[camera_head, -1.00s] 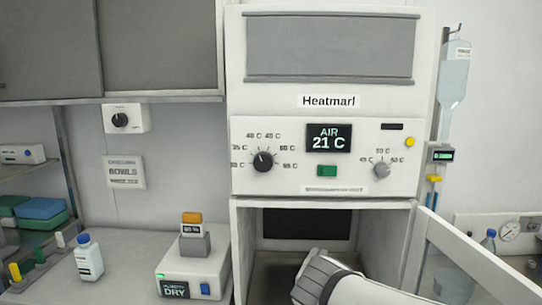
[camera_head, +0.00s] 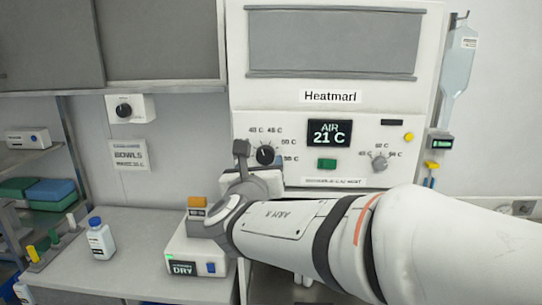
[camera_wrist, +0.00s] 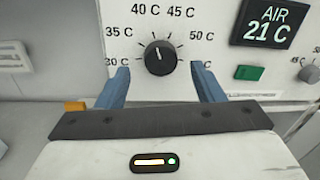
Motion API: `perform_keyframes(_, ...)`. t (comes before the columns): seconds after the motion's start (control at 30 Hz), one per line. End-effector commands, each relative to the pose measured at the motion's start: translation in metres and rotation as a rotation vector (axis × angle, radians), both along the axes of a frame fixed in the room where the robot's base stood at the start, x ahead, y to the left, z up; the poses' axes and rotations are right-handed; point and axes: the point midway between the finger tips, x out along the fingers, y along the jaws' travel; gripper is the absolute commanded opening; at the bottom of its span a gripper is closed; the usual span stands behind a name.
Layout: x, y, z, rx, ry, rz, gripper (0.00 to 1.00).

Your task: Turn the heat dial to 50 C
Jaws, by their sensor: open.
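The heat dial is a round black knob (camera_wrist: 160,57) with a white pointer line, on the white panel of the Heatmarl cabinet. Its pointer stands almost straight up, between the 40 C and 45 C marks. The 50 C mark (camera_wrist: 202,36) is up and to the right of the knob. In the head view the dial (camera_head: 265,154) shows just right of my gripper (camera_head: 250,160). In the wrist view my gripper (camera_wrist: 160,73) is open, its two blue fingers below and to either side of the knob. Contact with the knob cannot be told.
The display (camera_head: 329,133) reads AIR 21 C. A green button (camera_head: 327,164) and a smaller grey dial (camera_head: 379,162) are to the right. Below my wrist is a white box marked DRY (camera_head: 185,250) with an orange-topped block (camera_head: 197,204). A bottle (camera_head: 100,238) stands left.

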Motion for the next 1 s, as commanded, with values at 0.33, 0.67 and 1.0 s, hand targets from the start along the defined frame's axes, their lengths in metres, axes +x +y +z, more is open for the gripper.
perform_keyframes(0.33,0.033,-0.005,0.0,0.002,0.002,0.0,0.61)
perform_keyframes(0.67,0.033,-0.005,0.0,0.003,0.001,-0.001,0.53)
perform_keyframes(1.0,0.033,-0.005,0.0,0.003,0.001,-0.002,0.25)
